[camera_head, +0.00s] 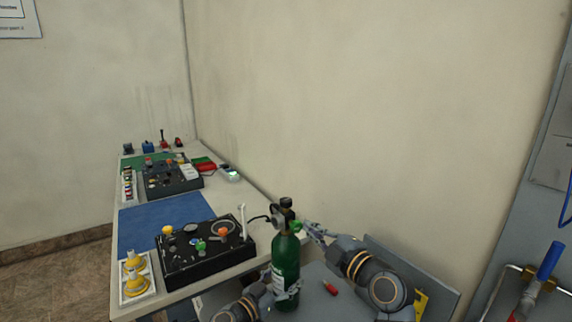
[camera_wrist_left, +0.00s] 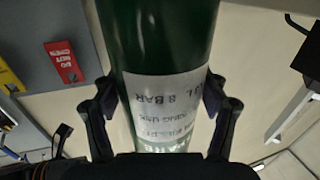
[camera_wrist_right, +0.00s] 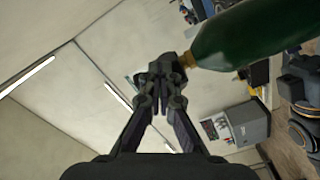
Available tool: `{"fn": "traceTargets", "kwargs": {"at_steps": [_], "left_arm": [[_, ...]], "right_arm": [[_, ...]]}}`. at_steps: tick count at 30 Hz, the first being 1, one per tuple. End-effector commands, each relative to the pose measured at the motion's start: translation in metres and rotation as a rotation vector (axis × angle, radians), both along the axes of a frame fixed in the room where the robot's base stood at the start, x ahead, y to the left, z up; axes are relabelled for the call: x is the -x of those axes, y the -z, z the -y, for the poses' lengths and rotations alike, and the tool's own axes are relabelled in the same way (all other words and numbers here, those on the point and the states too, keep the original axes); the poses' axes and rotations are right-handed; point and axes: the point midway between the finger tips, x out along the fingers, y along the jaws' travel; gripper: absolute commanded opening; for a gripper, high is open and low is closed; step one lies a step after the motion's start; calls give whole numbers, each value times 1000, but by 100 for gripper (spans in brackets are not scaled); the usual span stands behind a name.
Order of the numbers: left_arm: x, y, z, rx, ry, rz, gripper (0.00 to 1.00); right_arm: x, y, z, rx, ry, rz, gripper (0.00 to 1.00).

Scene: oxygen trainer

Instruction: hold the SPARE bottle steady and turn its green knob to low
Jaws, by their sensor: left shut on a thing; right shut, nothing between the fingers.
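My left gripper (camera_head: 286,292) is shut around the bottle's lower body. In the left wrist view its two fingers (camera_wrist_left: 160,98) press either side of the white label, where "8 BAR" reads upside down; I cannot read SPARE. My right gripper (camera_head: 309,230) is shut and empty, its tips beside or against the knob; contact is unclear. In the right wrist view the closed fingers (camera_wrist_right: 163,78) hide the knob.
A black panel (camera_head: 205,258) with knobs and a gauge stands left of the bottle. The wall is close behind. A red tag (camera_head: 330,288) lies right of the bottle.

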Motion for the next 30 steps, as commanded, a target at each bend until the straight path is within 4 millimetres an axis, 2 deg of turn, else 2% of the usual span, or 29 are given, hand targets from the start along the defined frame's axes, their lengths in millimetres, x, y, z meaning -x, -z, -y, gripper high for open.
{"fn": "traceTargets", "kwargs": {"at_steps": [17, 30], "left_arm": [[0, 0, 0, -2, -1, 1, 11], [0, 0, 0, -1, -1, -1, 11]], "right_arm": [[4, -2, -6, -10, -6, 0, 0], [6, 11, -8, -9, -4, -6, 0]]}}
